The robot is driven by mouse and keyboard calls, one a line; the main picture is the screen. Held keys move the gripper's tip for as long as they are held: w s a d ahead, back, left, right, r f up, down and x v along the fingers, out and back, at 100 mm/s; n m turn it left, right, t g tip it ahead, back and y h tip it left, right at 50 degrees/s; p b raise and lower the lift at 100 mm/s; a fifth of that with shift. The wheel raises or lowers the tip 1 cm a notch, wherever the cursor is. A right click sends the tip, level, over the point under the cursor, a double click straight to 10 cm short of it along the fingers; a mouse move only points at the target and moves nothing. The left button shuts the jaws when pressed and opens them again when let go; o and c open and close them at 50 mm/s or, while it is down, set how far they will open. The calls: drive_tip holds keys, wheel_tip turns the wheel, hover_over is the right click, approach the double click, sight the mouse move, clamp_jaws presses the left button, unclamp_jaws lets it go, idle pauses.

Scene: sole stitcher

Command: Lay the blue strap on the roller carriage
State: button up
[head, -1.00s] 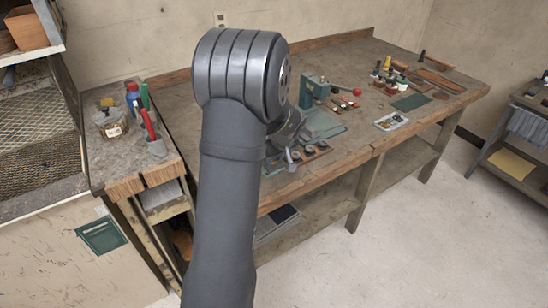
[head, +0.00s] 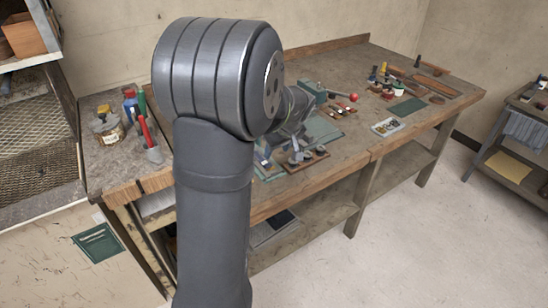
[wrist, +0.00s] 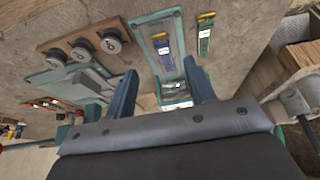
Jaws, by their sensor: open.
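The blue strap (wrist: 162,48) has a yellow end and lies lengthwise in a long teal tray (wrist: 138,36) in the wrist view. My gripper (wrist: 160,67) is open, its two dark blue fingers apart on either side of the tray's near part, with the strap ahead between them. I see no contact with the strap. A green strap-like piece (wrist: 205,36) with a yellow end lies to the right. I cannot surely pick out the roller carriage; a wooden board (wrist: 65,55) with round metal pieces stands left of the tray. In the head view my arm hides most of the gripper.
The green machine (head: 308,90) with a red-knobbed lever (head: 353,97) stands on the bench (head: 215,215) behind the gripper. A small parts tray (head: 387,127) lies at right.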

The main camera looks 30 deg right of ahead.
sight(270, 166)
drive_tip(key=v, duration=0.2)
drive_tip(key=shift+s+r, duration=0.1)
drive_tip(key=shift+r, duration=0.25)
drive_tip(key=shift+f, duration=0.15)
drive_tip(key=x, duration=1.1)
drive_tip(key=shift+f, duration=0.25)
drive_tip(key=shift+r, duration=1.6)
